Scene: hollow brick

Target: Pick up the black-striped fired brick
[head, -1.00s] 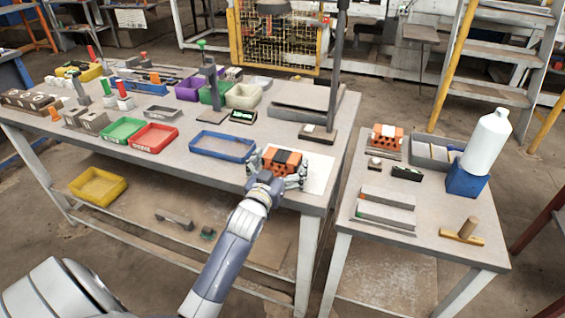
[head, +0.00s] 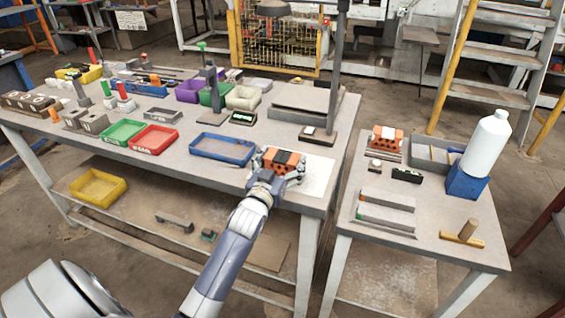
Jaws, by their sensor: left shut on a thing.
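An orange hollow brick with a broad black stripe on top (head: 283,157) is at the front right of the large workbench, by a white sheet (head: 319,176). My left gripper (head: 277,171) comes from the front and is shut on this brick, with fingers on its left and right sides. Holes show in the brick's front face. The gripper hides its lower part, so I cannot tell whether it touches the bench. My right gripper is not in view.
A blue tray (head: 222,160) is close left of the brick, and red (head: 153,151) and green trays are further left. A post stands behind it. The right-hand table (head: 415,245) holds another orange brick (head: 387,137), grey blocks and a white bottle (head: 485,143).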

